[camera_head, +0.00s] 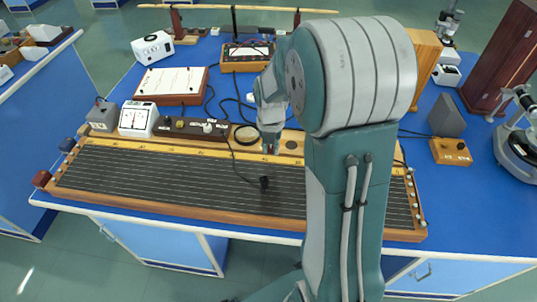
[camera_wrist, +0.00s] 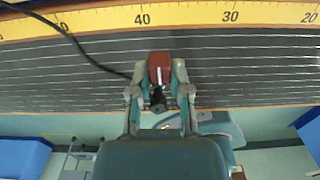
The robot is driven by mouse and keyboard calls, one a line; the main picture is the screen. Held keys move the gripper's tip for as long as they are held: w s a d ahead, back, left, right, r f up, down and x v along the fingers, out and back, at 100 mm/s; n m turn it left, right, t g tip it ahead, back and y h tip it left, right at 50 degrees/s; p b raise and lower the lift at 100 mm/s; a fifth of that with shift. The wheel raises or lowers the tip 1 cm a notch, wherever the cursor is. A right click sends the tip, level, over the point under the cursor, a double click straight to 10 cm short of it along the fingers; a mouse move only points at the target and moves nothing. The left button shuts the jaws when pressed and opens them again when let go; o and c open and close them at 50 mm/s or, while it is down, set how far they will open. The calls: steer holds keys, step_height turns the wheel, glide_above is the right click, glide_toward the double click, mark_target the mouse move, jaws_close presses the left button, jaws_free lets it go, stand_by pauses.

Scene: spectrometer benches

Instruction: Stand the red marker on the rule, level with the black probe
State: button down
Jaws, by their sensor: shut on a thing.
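The red marker (camera_wrist: 160,67), a small block with a white line on its face, is between the two fingertips of my gripper (camera_wrist: 160,78). In the head view my gripper (camera_head: 270,140) is over the back part of the long wired board, by the yellow rule (camera_head: 190,148). The marker is hard to make out there. The rule (camera_wrist: 185,17) runs across the top of the wrist view, with 40 and 30 either side of the marker. The black probe (camera_head: 264,182) is on the wires, nearer the front, on a black cable. It shows partly hidden behind the marker in the wrist view (camera_wrist: 157,101).
The wired board (camera_head: 150,180) lies along the bench's front edge. Behind it stand a white meter (camera_head: 138,119), a dark switch strip (camera_head: 190,127) and a round dial (camera_head: 246,136). The probe's cable crosses the rule left of my gripper. A wooden block (camera_head: 450,151) is at right.

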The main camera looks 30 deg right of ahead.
mark_target(269, 160)
steer(key=shift+w+d+f, duration=0.2)
steer(key=shift+w+f, duration=0.65)
steer(key=shift+f, duration=0.2)
steer(key=shift+w+f, duration=0.15)
steer(key=shift+f, duration=1.55)
steer(key=shift+f, duration=0.1)
steer(key=c, duration=0.6)
jaws_free()
